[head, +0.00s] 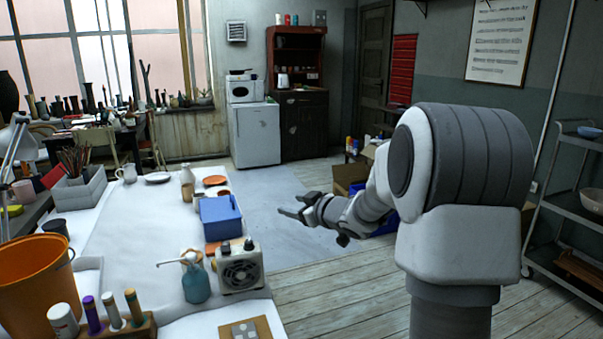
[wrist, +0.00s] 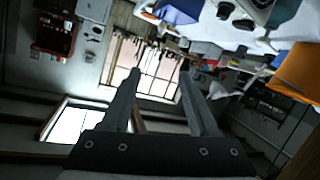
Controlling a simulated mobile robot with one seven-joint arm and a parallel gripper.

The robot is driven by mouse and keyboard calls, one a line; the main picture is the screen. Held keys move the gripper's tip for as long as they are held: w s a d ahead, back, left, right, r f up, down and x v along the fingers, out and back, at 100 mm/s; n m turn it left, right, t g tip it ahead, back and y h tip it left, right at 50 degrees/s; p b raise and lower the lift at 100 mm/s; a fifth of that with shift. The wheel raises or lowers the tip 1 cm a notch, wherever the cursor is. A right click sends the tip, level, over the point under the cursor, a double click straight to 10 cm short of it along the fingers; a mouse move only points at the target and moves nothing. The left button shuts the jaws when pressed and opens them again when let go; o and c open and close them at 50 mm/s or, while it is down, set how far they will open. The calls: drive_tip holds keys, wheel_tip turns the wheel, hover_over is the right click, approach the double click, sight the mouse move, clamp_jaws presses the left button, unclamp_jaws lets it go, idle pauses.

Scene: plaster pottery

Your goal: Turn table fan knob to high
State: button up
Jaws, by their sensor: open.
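The table fan (head: 238,268) is a small whitish box with a round dark grille on its front. It stands near the right edge of the white-covered table. In the wrist view, which is upside down, the fan (wrist: 243,22) shows at the top right, partly cut off. My gripper (head: 296,206) is open and empty, in the air to the right of the table and apart from the fan. Its two fingers also show spread in the wrist view (wrist: 156,80), with nothing between them.
An orange bucket (head: 36,277) and several capped tubes are at the front left. The wooden floor (head: 340,285) right of the table is clear.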

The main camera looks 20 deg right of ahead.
drive_tip(key=s+a+r+m+g+h+p, duration=0.1)
drive_tip(key=s+r+m+g+h+p, duration=0.1)
drive_tip(key=s+r+h, duration=0.4)
drive_tip(key=shift+s+a+r+m+p, duration=0.35)
drive_tip(key=shift+s+r+m+p, duration=0.7)
drive_tip(key=shift+s+r, duration=1.05)
drive_tip(key=shift+w+r, duration=0.3)
